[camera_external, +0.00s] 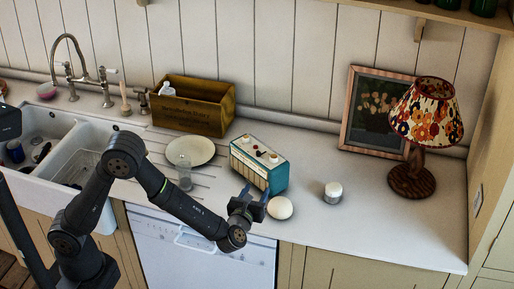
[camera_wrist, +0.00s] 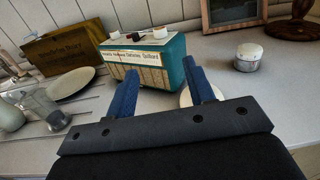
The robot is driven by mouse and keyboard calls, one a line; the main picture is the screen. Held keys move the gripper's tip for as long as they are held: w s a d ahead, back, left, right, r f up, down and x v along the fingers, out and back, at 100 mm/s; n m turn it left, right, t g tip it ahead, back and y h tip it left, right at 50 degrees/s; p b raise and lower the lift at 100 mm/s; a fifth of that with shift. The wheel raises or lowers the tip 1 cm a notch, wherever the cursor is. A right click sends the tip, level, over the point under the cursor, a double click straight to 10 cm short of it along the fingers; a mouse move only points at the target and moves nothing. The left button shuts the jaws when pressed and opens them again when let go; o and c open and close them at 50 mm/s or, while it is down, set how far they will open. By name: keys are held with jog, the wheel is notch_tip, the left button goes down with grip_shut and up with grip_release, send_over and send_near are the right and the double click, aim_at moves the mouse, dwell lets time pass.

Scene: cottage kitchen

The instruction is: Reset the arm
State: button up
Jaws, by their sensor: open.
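My gripper (camera_external: 254,196) is at the counter's front edge, in front of the teal and cream radio-like box (camera_external: 259,165). In the wrist view its two blue fingers (camera_wrist: 163,92) are spread apart with nothing held between them. The teal box (camera_wrist: 148,62) stands beyond the fingertips; whether they touch it I cannot tell. A white round object (camera_external: 280,208) lies just right of the gripper, and the right finger partly hides it in the wrist view (camera_wrist: 187,97).
A white lidded jar (camera_external: 333,192), a floral lamp (camera_external: 421,114) and a framed picture (camera_external: 376,112) stand to the right. A plate (camera_external: 190,151), a glass (camera_external: 184,176), a wooden crate (camera_external: 194,106) and the sink (camera_external: 82,160) are left. The right front counter is clear.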

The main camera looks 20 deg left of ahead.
aim_at(274, 160)
jog(key=w, duration=1.7)
jog(key=shift+d+f, duration=0.1)
jog(key=shift+d, duration=0.25)
jog(key=shift+d+n+y, duration=0.15)
jog(key=shift+n+y, duration=0.45)
jog(key=shift+y, duration=0.2)
jog(key=n+y, duration=0.1)
jog(key=y, duration=0.1)
jog(key=n+y, duration=0.1)
jog(key=y, duration=0.1)
jog(key=shift+d+n+g, duration=0.2)
jog(key=shift+n+g, duration=0.1)
jog(key=shift+s+n+y, duration=0.1)
jog(key=shift+n+y, duration=0.2)
jog(key=shift+y, duration=0.1)
jog(key=s+d+r+t+h, duration=0.1)
jog(key=s+d, duration=0.4)
jog(key=s, duration=0.8)
jog(key=shift+r+h, duration=0.3)
jog(key=shift+r, duration=0.1)
